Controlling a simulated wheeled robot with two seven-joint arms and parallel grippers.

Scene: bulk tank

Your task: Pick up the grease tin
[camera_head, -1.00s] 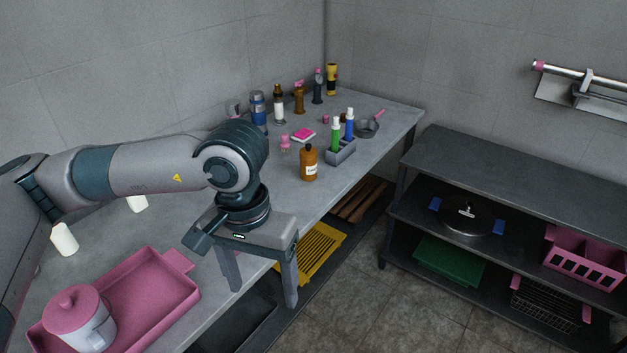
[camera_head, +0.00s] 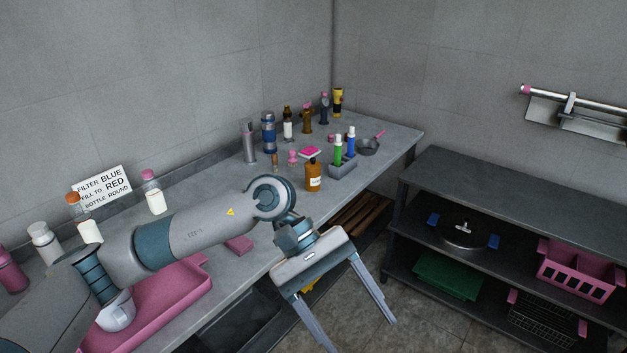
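I cannot tell for certain which thing is the grease tin. A small pink, round item (camera_head: 331,138) stands among the items at the far end of the bench (camera_head: 232,206), and its label cannot be read. My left gripper (camera_head: 361,336) is open and empty, its two fingers spread and pointing down past the bench's front edge, over the floor. It is well short of the far group of items. My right gripper is not in view.
A pink tray (camera_head: 190,290) lies under my arm. A sign (camera_head: 103,186) and several bottles stand along the wall. A dark shelf (camera_head: 480,185) is at right.

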